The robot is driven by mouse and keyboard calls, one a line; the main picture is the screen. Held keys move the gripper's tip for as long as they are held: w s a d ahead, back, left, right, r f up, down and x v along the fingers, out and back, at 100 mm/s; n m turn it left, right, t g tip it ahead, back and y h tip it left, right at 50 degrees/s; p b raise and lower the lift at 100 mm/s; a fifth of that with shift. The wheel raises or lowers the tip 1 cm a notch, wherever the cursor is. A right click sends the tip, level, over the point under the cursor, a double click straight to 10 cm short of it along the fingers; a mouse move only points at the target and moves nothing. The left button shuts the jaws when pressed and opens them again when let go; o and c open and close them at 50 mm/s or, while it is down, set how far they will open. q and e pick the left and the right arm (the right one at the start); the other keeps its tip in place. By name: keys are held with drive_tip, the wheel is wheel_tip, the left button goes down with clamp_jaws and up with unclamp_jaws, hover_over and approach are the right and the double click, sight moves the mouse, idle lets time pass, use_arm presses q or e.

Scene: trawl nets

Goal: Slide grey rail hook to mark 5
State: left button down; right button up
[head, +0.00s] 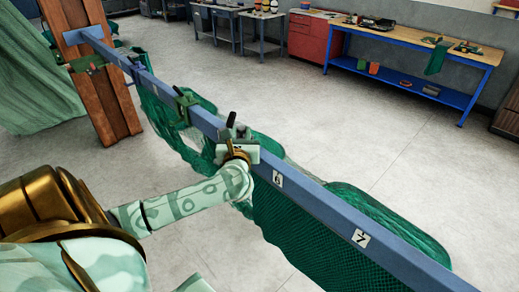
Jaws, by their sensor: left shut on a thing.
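A blue rail (318,205) runs from the far wooden post to the lower right, with green net hanging from it. Number plates 6 (278,180) and 7 (361,238) show on its side. The grey rail hook (229,133), with a dark lever on top, sits on the rail up-left of mark 6. My left gripper (240,152) is shut on the grey hook, and partly covers it. Mark 5 cannot be seen. My right gripper is not in view.
A green rail hook (184,106) sits on the rail farther toward the wooden post (112,110). A workbench (415,42) and a red cabinet (311,37) stand by the back wall. Grey floor between them and the rail is clear.

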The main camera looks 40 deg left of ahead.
sight(230, 121)
use_arm(q)
drive_tip(key=a, duration=0.4)
drive_tip(key=shift+w+a+f, duration=0.1)
drive_tip(key=shift+w+a, duration=0.05)
drive_tip(key=shift+a, duration=0.45)
drive_tip(key=shift+a+b, duration=0.1)
drive_tip(key=shift+b, duration=0.2)
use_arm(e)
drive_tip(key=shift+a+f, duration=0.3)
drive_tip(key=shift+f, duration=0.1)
use_arm(q)
drive_tip(key=c, duration=1.3)
unclamp_jaws()
drive_tip(key=shift+c, duration=0.2)
drive_tip(key=shift+o, duration=0.7)
drive_tip(key=shift+a, duration=0.2)
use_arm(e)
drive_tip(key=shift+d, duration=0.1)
use_arm(q)
drive_tip(key=shift+d, duration=0.15)
